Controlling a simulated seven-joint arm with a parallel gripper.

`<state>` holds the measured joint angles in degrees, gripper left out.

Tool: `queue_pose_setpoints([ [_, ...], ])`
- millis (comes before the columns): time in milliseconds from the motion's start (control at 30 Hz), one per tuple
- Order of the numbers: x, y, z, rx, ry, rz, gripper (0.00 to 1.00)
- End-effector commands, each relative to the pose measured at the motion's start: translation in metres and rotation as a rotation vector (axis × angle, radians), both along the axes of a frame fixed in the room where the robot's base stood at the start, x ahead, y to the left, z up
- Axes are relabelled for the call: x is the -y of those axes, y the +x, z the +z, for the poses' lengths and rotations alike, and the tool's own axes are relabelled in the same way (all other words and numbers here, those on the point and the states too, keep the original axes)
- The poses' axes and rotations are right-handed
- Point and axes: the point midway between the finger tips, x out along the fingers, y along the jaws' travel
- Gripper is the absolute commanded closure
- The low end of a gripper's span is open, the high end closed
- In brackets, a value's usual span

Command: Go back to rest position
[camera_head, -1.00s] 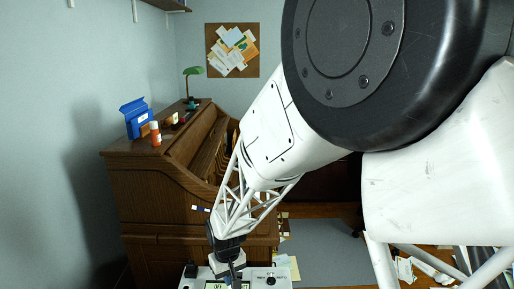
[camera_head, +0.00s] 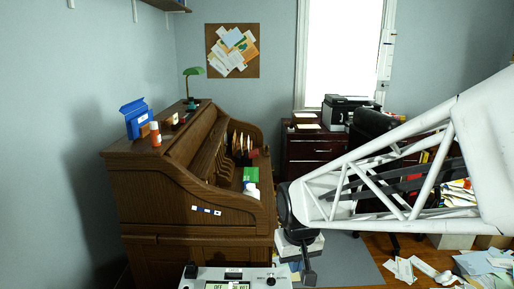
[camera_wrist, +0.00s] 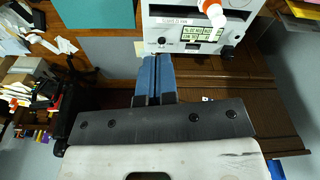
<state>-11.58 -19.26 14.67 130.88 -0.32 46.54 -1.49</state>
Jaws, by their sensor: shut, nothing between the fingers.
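My gripper (camera_head: 308,277) hangs pointing down near the bottom middle of the head view, right of a white machine (camera_head: 235,279) with a display and a black knob. In the wrist view my gripper (camera_wrist: 154,59) shows as two blue fingers pressed together with nothing between them. The white machine (camera_wrist: 160,28) lies just beyond the fingertips in that view, apart from them as far as I can tell. A white bottle with an orange-red part (camera_wrist: 213,10) shows in front of or on the machine; I cannot tell which.
A wooden roll-top desk (camera_head: 190,212) stands left, with a blue box (camera_head: 137,116) and an orange bottle (camera_head: 155,134) on top. A dark cabinet (camera_head: 312,150) and a black printer (camera_head: 345,108) stand at the back. Papers (camera_head: 405,268) litter the floor at right.

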Motion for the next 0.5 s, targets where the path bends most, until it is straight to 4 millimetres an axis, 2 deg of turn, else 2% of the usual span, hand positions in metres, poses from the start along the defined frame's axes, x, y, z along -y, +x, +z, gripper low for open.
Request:
queue_pose_setpoints([
  [233,0.04,-0.05,0.031,0.038,0.007,-0.083,1.0],
  [500,0.074,-0.107,0.052,0.076,0.011,-0.173,1.0],
])
